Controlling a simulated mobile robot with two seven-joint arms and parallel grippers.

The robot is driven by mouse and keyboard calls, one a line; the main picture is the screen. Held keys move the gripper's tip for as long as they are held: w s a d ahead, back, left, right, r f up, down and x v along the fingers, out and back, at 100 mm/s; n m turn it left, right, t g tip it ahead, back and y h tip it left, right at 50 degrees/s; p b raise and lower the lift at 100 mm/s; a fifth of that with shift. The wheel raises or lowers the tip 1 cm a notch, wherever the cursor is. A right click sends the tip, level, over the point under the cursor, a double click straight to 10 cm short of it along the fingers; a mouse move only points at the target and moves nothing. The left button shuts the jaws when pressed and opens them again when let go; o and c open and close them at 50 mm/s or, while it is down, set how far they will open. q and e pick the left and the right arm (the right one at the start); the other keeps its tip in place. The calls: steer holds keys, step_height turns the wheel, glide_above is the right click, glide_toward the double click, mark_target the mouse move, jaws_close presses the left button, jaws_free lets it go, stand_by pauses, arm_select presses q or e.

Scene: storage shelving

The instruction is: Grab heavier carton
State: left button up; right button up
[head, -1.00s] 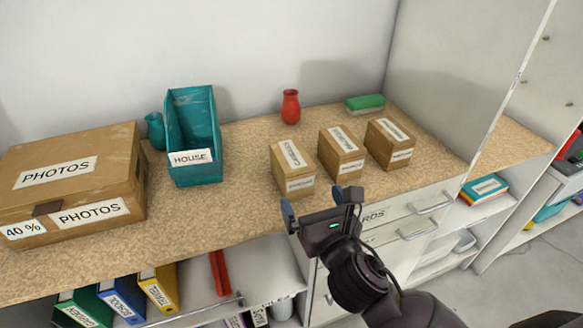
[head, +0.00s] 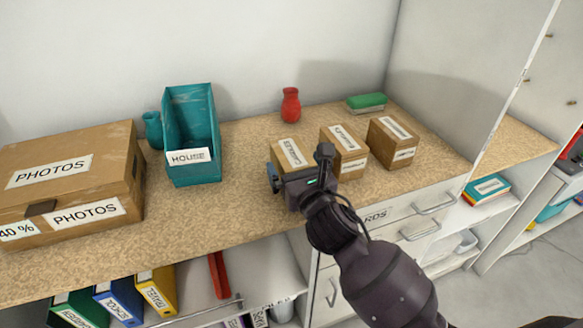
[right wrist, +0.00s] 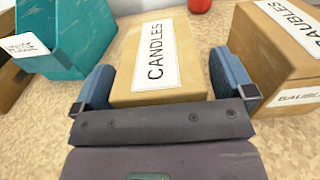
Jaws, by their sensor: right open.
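Three small brown cartons stand in a row on the speckled worktop. The left one, labelled CANDLES (head: 290,150), is partly hidden by my right gripper (head: 298,170) in the head view. In the right wrist view, my right gripper's blue fingers are open, one on each side of the near end of the CANDLES carton (right wrist: 160,60); I cannot tell whether they touch it. The middle carton, labelled BAUBLES in the right wrist view (right wrist: 280,55), stands just right of the right finger. The third carton (head: 393,146) stands farther right, its label unreadable. My left gripper is not in view.
A large PHOTOS box (head: 118,180) and a teal HOUSE holder (head: 190,120) stand on the left. A red vase (head: 290,105) and a green block (head: 366,102) are behind the cartons. Drawers and a shelf with binders (head: 157,291) are below the worktop.

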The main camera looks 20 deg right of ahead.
steer(key=shift+w, duration=0.25)
steer(key=shift+c, duration=0.3)
